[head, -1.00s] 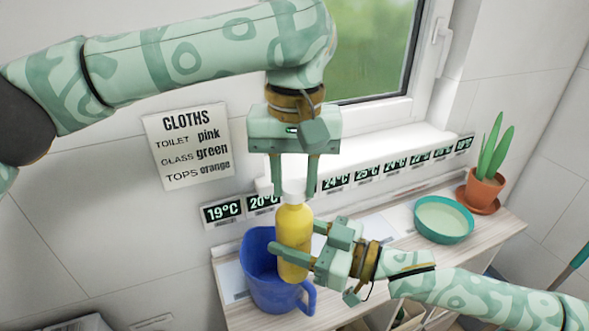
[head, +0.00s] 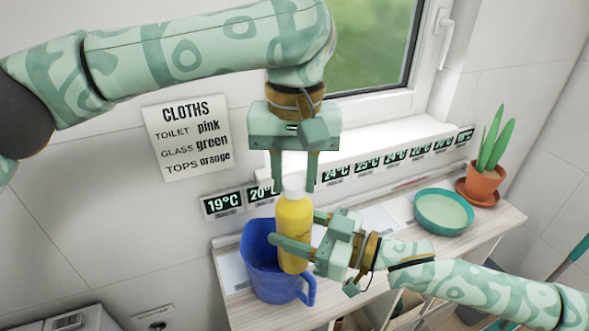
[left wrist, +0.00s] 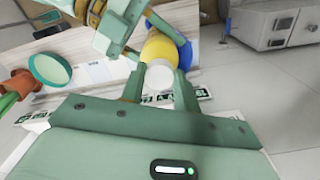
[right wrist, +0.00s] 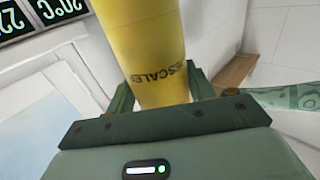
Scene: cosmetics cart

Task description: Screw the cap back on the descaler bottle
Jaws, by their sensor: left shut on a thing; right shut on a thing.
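The yellow descaler bottle (head: 294,232) stands upright in the air, in front of the blue jug. My right gripper (head: 294,246) is shut around its lower body from the right; part of the label shows in the right wrist view (right wrist: 150,50). The white cap (head: 294,187) sits at the bottle's top, in line with it. My left gripper (head: 294,188) points down and is shut on the cap, one finger on each side. The cap also shows between its fingers in the left wrist view (left wrist: 158,80). I cannot tell how far the cap is threaded on.
The blue jug (head: 256,262) stands on the wooden cart top (head: 330,290), close behind the bottle. A teal bowl (head: 418,210) and a potted plant (head: 483,180) stand to the right. A row of temperature displays (head: 222,203) runs along the wall.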

